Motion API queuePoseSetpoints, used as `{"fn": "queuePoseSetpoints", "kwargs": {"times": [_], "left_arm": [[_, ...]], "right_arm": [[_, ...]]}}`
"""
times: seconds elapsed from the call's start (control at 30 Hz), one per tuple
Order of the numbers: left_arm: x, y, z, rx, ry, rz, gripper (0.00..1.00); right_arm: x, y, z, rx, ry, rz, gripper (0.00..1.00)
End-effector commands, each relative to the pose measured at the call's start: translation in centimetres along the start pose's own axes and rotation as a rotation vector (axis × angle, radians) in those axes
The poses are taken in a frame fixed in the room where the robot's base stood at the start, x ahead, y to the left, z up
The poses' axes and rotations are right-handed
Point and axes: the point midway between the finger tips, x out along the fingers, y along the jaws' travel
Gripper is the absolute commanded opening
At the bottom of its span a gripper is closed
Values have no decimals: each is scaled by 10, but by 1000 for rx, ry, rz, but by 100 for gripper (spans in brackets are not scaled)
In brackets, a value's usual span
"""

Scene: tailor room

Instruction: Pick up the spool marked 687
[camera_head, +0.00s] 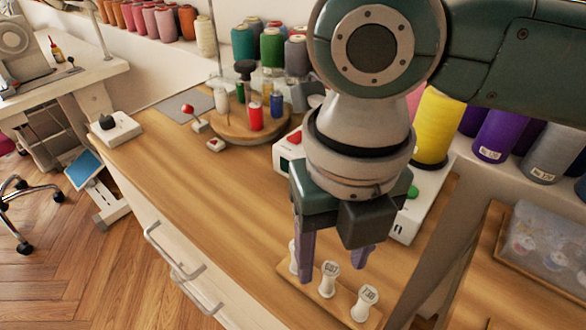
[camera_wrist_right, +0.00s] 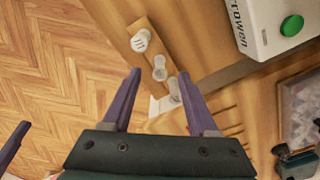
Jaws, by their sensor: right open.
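Three small white spools stand in a row on a small wooden strip (camera_head: 311,290) near the table's front edge. The middle spool's top reads like 687 (camera_head: 329,280); the right spool reads like 738 (camera_head: 366,301). The left spool (camera_head: 294,259) is partly hidden behind a finger, its mark unreadable. My right gripper (camera_head: 332,270) is open and empty, pointing down over the row. In the right wrist view, the middle spool (camera_wrist_right: 160,68) shows between the fingertips, apparently beyond them. A purple finger (camera_wrist_right: 13,142) at that view's left edge looks like my left gripper's.
A white machine with a green button (camera_wrist_right: 291,26) stands close behind the spools. A round wooden stand (camera_head: 235,124) with coloured thread is farther back. A clear-lidded box (camera_head: 545,245) lies at right.

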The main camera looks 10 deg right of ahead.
Motion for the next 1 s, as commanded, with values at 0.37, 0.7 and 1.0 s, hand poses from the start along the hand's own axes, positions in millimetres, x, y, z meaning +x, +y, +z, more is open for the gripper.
{"fn": "queuePoseSetpoints", "kwargs": {"times": [0.37, 0.7, 1.0], "left_arm": [[8, 0, 3, 0, 0, 0, 100], [8, 0, 3, 0, -1, 1, 100], [8, 1, 3, 0, -1, 1, 100]], "right_arm": [[38, 0, 0, 1, -1, 0, 60], [38, 0, 0, 1, -1, -1, 36], [38, 0, 0, 1, -1, -1, 2]]}}
